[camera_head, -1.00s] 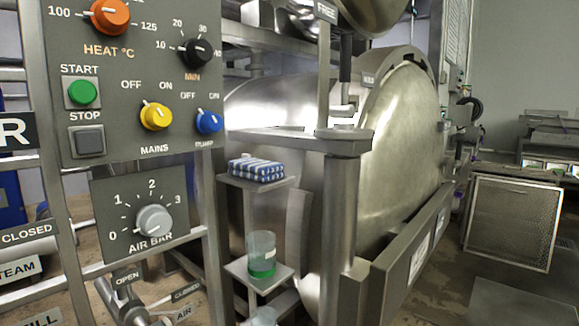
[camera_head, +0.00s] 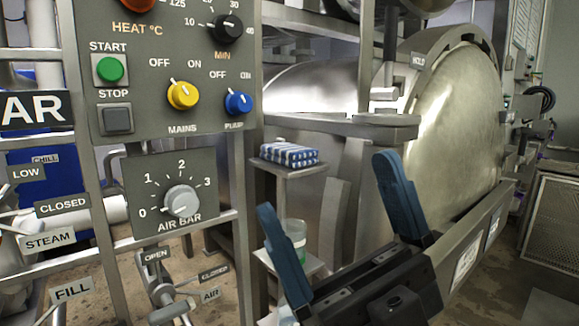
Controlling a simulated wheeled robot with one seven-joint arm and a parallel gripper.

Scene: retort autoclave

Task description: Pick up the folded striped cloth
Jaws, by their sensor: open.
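The folded striped cloth (camera_head: 289,154), blue and white, lies flat on a small grey metal shelf (camera_head: 284,170) to the right of the control panel. My gripper (camera_head: 330,190) is in the lower right of the view, with two blue fingers spread wide on a black body. It is open and empty. The left finger covers part of the glass below the shelf.
A control panel (camera_head: 160,60) with knobs stands left of the shelf. A glass (camera_head: 297,235) with green in it stands on a lower shelf. A metal bar (camera_head: 330,127) runs above the cloth. The large steel vessel (camera_head: 455,110) is at the right.

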